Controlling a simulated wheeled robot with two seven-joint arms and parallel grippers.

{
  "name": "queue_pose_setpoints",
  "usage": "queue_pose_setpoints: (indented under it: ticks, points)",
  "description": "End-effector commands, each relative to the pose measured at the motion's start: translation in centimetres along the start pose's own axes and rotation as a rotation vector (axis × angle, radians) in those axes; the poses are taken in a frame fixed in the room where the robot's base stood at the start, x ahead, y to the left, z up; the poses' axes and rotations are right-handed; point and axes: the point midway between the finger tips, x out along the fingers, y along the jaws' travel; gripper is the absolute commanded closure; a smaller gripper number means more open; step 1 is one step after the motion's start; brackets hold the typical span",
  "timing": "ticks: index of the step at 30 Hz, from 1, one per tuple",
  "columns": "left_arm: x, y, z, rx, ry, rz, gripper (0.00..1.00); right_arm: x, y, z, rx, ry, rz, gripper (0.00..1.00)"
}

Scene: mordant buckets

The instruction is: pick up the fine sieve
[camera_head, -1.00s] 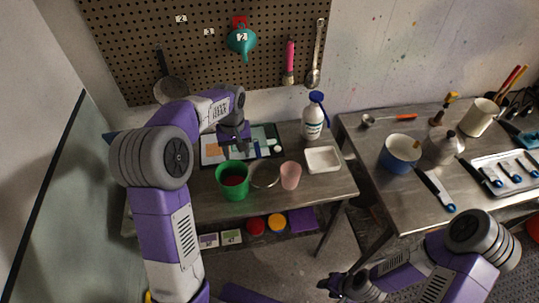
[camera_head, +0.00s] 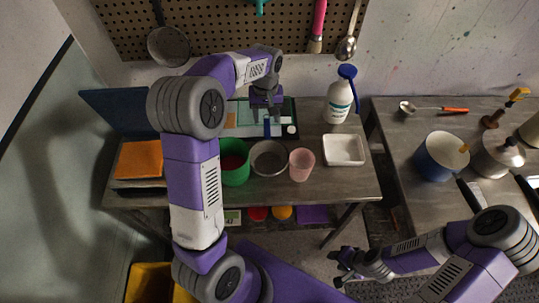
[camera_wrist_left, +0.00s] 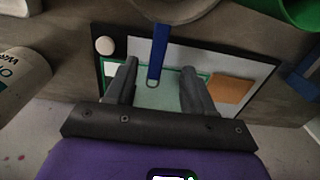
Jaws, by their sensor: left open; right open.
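A round shallow sieve (camera_head: 269,159) with a grey rim lies on the left table, between a green bucket and a pink cup. Its blue handle (camera_wrist_left: 158,52) points away from me, over a dark-edged board. My left gripper (camera_head: 266,113) is above the handle; in the left wrist view its open fingers (camera_wrist_left: 160,68) stand on either side of the handle's end, apart from it. Another sieve (camera_head: 169,46), dark with a long handle, hangs on the pegboard. I cannot tell the mesh of either. My right gripper (camera_head: 345,266) is open and empty, low at the front.
The green bucket (camera_head: 235,173) and the pink cup (camera_head: 301,165) stand close beside the sieve. A white tray (camera_head: 344,150) and a white bottle with a blue top (camera_head: 340,98) are to the right. The right table (camera_head: 394,168) holds a blue pot (camera_head: 440,158).

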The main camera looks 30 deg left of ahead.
Motion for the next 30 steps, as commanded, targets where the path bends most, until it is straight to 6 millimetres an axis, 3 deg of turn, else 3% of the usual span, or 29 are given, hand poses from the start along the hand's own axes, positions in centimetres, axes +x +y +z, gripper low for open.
queue_pose_setpoints:
  ticks: [12, 21, 30]
  points:
    - [5.6, 0.2, 0.1, -0.001, -0.002, 0.0, 0.47, 1.3, 0.5, -0.1, 0.0, 0.0, 0.0, 0.57]
    - [6.0, 0.2, 0.0, 0.0, 0.0, 0.0, 0.47, 1.3, 0.5, -0.1, 0.0, 0.0, 0.0, 0.57]
    - [6.0, 0.2, 0.0, 0.0, 0.0, 0.0, 0.93, 1.3, 0.5, -0.1, 0.0, 0.0, 0.0, 0.57]
